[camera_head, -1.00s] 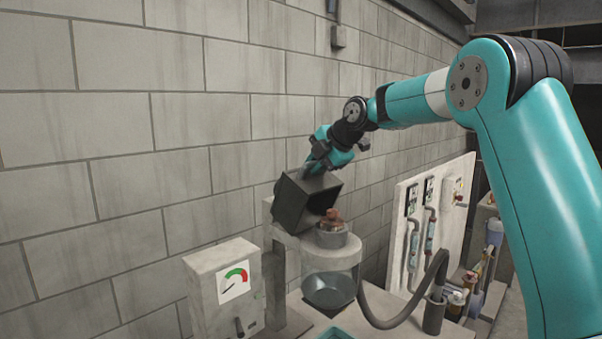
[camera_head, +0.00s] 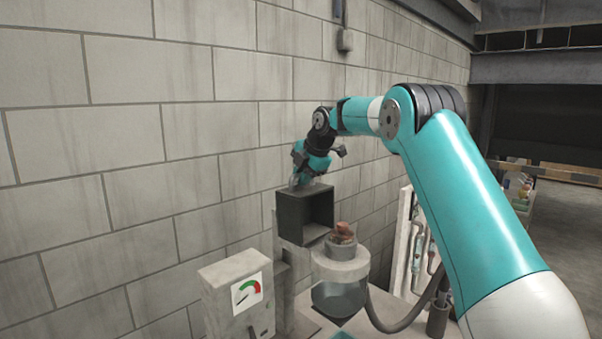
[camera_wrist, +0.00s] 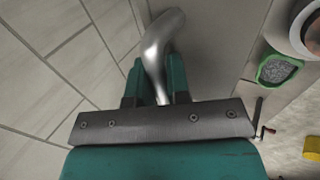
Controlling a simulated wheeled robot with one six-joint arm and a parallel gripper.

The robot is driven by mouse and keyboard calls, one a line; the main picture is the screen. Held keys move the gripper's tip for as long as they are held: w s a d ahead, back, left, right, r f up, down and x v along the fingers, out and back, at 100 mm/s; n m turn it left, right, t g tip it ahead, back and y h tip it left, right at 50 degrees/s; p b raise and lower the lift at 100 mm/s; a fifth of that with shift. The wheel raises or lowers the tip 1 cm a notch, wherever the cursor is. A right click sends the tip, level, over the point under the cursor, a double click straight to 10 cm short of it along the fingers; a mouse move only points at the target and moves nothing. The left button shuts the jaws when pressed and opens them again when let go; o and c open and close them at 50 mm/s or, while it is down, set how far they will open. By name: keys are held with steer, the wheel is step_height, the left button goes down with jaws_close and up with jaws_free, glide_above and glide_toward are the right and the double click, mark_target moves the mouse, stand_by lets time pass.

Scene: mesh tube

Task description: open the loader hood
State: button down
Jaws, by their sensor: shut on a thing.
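The loader hood (camera_head: 291,220) is a dark grey open-sided box at the wall side of the round loader top (camera_head: 340,262). It stands swung back, roughly upright, with its hollow side facing right and the loader top uncovered. My gripper (camera_head: 296,183) is at the hood's upper left edge. In the wrist view my gripper (camera_wrist: 157,78) has its teal fingers shut around a curved silver handle (camera_wrist: 165,35). The hood's grey face (camera_wrist: 220,45) lies beyond it. In the head view the handle is mostly hidden by the gripper.
A reddish-brown part (camera_head: 343,230) sits on the loader top, above a clear bowl (camera_head: 338,300). A gauge box (camera_head: 235,290) stands at front left. The block wall (camera_head: 150,130) is close behind the hood. A dark hose (camera_head: 395,322) and a white panel (camera_head: 402,245) are right.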

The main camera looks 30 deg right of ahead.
steer(key=c, duration=1.1)
jaws_free()
steer(key=v, duration=1.7)
steer(key=shift+r+p, duration=0.2)
steer(key=shift+p, duration=0.15)
steer(key=shift+s+a+f, duration=0.1)
